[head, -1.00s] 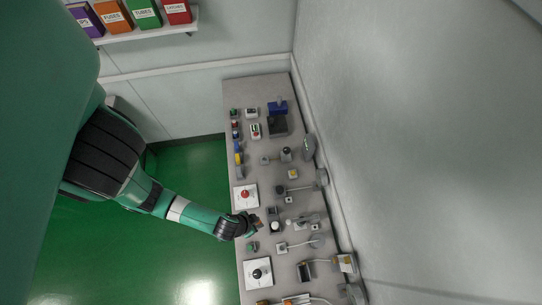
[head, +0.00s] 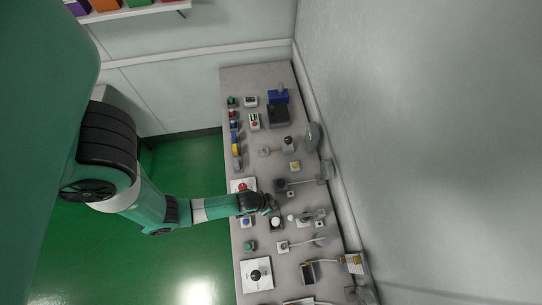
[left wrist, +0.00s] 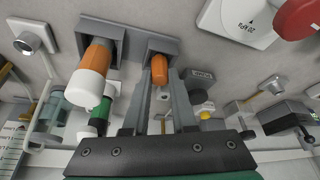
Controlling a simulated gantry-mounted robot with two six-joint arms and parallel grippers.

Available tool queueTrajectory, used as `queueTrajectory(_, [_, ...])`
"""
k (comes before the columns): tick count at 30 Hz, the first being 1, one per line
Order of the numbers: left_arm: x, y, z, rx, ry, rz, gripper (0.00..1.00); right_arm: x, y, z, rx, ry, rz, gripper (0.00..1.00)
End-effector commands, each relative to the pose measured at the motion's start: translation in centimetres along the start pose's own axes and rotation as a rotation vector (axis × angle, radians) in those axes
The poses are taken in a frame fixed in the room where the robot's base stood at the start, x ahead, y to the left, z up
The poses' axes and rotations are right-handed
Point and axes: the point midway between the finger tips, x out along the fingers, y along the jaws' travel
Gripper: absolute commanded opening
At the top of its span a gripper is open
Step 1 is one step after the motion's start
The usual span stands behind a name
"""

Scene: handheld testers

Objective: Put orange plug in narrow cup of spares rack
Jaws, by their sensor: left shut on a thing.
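My left gripper (left wrist: 160,88) is shut on the orange plug (left wrist: 160,67), whose rounded end shows between the fingertips in the left wrist view. The plug is in front of the smaller grey cup (left wrist: 168,45) of the rack. I cannot tell how far it sits inside, as the fingers hide its lower part. The larger grey cup (left wrist: 115,32) beside it holds an orange piece with a white cap (left wrist: 90,85). In the head view the left gripper (head: 273,206) is over the bench, by the white-capped piece (head: 275,224). The right gripper is not in view.
A white plate with a red knob (left wrist: 298,18) is close at the upper right of the wrist view. A square grey fixture (left wrist: 33,37) is at the left. Several switches and devices crowd the bench (head: 240,78), with the wall along its right side.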

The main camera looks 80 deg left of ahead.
Motion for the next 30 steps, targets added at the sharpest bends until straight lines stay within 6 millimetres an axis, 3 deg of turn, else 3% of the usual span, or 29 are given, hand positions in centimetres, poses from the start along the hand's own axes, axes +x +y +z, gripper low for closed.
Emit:
queueTrajectory(9, [0.3, 0.0, 0.1, 0.000, 0.000, 0.000, 0.00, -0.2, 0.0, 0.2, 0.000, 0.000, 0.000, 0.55])
queueTrajectory(10, [0.2, 0.0, 0.1, 0.000, 0.000, 0.000, 0.28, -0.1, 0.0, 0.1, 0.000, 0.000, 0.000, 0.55])
queueTrajectory(15, [0.2, 0.0, 0.1, 0.000, 0.000, 0.000, 0.55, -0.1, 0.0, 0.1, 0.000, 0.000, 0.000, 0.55])
queueTrajectory(24, [-0.1, 0.0, -0.1, 0.000, 0.001, 0.000, 0.55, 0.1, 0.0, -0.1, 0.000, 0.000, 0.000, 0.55])
queueTrajectory(30, [-3.4, 0.0, -0.1, 0.001, 0.000, 0.000, 0.55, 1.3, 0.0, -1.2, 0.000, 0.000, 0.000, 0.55])
